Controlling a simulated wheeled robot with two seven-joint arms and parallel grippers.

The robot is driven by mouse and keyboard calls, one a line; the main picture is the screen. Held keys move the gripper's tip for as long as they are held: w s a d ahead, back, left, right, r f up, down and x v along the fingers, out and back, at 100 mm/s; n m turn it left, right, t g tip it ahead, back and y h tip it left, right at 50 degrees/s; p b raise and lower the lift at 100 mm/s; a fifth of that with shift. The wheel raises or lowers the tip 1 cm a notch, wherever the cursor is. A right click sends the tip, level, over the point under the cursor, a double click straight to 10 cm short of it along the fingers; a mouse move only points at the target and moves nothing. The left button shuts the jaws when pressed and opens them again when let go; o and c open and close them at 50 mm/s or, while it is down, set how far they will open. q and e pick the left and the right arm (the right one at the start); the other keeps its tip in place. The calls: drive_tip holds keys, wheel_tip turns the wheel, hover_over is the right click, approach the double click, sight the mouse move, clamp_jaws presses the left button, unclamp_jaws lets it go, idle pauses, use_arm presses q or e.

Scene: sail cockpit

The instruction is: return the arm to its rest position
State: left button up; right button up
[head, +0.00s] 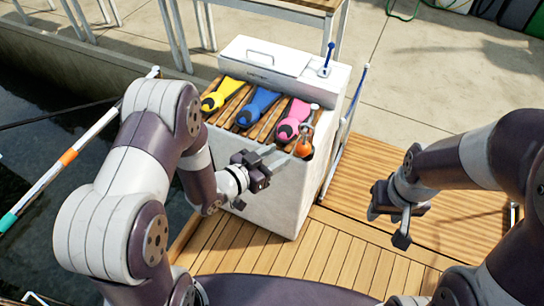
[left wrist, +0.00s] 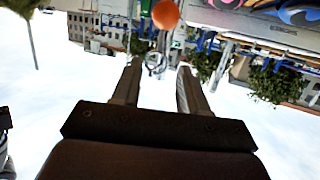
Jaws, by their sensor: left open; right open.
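My left gripper (head: 278,160) is at the front face of the white cockpit locker (head: 270,208), below its slatted top. It is open. My right gripper (head: 390,222) is open and empty above the wooden deck, to the right of the locker.
Yellow (head: 222,93), blue (head: 258,107) and pink (head: 293,119) items lie on the locker's wooden slats (head: 244,122). A blue-handled tool (head: 327,60) stands behind them. A striped pole (head: 68,158) runs along the left over water. The wooden deck (head: 330,250) is clear.

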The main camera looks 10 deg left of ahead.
use_arm(q)
drive_tip(key=s+a+f+n+g+y, duration=0.1)
drive_tip(key=s+a+f+g+y, duration=0.25)
drive_tip(key=f, duration=0.25)
drive_tip(key=s+a+r+n+g+y+p, duration=0.25)
drive_tip(key=s+a+g+y, duration=0.25)
drive_tip(key=a, duration=0.3)
drive_tip(key=s+r+n+g+y+p, duration=0.1)
drive_tip(key=s+r, duration=0.5)
drive_tip(key=r, duration=0.8)
drive_tip(key=n+g+p, duration=0.1)
drive_tip(key=n+p, duration=0.1)
drive_tip(key=n, duration=0.1)
drive_tip(key=shift+a+r, duration=0.2)
drive_tip(key=shift+r, duration=0.15)
drive_tip(key=shift+s, duration=0.1)
